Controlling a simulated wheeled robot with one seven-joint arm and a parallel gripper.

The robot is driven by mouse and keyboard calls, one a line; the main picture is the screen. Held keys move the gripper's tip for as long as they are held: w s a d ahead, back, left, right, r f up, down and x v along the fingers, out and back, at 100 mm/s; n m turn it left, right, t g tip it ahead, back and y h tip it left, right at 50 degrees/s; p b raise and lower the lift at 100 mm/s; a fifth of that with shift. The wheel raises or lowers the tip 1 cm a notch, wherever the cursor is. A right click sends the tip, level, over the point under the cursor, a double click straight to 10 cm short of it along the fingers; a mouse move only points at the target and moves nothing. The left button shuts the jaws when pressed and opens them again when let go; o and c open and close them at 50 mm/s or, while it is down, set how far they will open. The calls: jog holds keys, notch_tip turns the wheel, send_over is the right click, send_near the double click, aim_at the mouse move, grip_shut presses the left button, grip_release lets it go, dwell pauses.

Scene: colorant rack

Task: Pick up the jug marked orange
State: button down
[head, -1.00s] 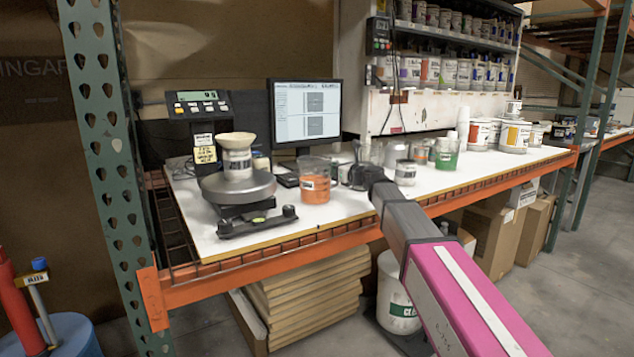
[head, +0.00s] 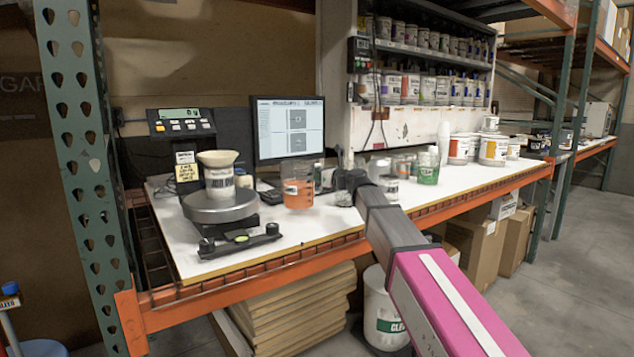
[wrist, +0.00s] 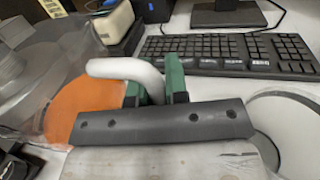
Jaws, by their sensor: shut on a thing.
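The jug marked orange (head: 299,194) is a clear beaker-like jug with orange liquid and a small label. In the head view it appears a little above the white bench, in front of the monitor. My gripper (wrist: 153,82) has green fingers closed around the jug's pale curved handle (wrist: 118,67) in the wrist view. The orange liquid (wrist: 78,108) shows at the left there. In the head view the fingers are hard to make out beside the other containers.
A scale (head: 222,206) bearing a white cup stands left of the jug. A monitor (head: 288,128) and keyboard (wrist: 225,53) are behind. A green-filled container (head: 428,168) and several tubs stand to the right. The bench front is mostly clear.

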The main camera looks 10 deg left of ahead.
jog(key=shift+r, duration=2.6)
jog(key=s+a+r, duration=0.3)
jog(key=s+a, duration=0.2)
jog(key=a, duration=0.4)
jog(key=shift+a+r, duration=0.25)
jog(key=shift+r, duration=0.1)
jog(key=s+a+r+n, duration=0.2)
jog(key=r+n, duration=0.1)
jog(key=r, duration=0.4)
jog(key=s+a+r+n+h, duration=0.1)
jog(key=s+a+r+n, duration=0.1)
jog(key=r, duration=0.4)
jog(key=shift+s+r+n, duration=0.35)
jog(key=shift+s+n, duration=0.3)
jog(key=shift+n, duration=0.45)
jog(key=shift+s+a+r+n+h+p, duration=0.5)
jog(key=shift+s+a+n+p, duration=0.3)
jog(key=shift+n, duration=0.3)
dwell(0.7)
